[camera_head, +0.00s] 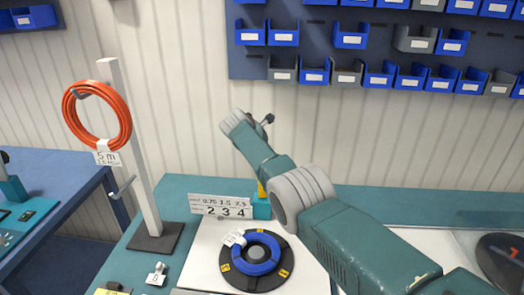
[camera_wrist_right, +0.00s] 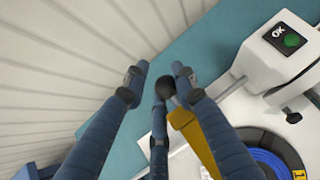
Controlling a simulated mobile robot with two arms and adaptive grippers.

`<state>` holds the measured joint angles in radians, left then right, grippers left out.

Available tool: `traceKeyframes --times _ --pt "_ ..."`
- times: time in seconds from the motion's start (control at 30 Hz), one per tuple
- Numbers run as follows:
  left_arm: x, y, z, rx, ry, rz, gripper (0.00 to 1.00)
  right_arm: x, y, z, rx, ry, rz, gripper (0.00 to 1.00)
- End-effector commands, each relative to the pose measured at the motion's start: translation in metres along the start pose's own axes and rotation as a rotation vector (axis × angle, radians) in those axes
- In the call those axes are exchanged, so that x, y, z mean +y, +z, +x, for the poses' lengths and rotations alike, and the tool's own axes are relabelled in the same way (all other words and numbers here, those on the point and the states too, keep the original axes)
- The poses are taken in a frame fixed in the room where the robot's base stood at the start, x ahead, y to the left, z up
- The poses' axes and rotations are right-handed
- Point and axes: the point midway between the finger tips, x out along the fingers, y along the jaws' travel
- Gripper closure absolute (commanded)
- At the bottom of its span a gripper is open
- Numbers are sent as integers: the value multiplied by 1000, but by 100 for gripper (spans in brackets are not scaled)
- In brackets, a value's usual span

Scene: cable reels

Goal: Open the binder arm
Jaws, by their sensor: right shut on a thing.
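The binder arm (camera_wrist_right: 195,135) is a yellow lever with a dark ball knob (camera_wrist_right: 166,88) at its end in the right wrist view. In the head view a sliver of the yellow arm (camera_head: 261,189) and its teal base (camera_head: 262,208) show beside my right arm, which hides the rest. My right gripper (camera_wrist_right: 158,80) is shut on the binder arm, with the dark knob between its fingers. In the head view my forearm and wrist hide these fingers. My left gripper is not in view.
A blue cable coil (camera_head: 250,253) lies on a black turntable (camera_head: 282,262). A number plate (camera_head: 220,206) stands behind it. A post with an orange coil (camera_head: 70,115) stands left. A white machine (camera_wrist_right: 262,75) with a green OK button (camera_wrist_right: 291,39) is beside the gripper.

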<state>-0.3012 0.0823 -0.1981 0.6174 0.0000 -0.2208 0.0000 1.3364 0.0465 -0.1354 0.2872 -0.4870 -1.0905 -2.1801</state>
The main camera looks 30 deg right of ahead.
Motion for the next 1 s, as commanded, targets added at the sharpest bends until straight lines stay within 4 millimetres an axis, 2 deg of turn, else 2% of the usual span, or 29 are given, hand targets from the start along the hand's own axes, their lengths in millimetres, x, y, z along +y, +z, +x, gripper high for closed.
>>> traceKeyframes --times 0.03,0.63,0.67,1.0 --pt "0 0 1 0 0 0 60 -8 -12 8 27 -21 -4 100" --pt "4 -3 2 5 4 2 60 -8 -14 8 41 -23 -6 100" --pt "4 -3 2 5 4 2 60 -8 -14 8 41 -23 -6 72" --pt "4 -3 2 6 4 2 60 -7 -13 7 38 -21 -8 71"
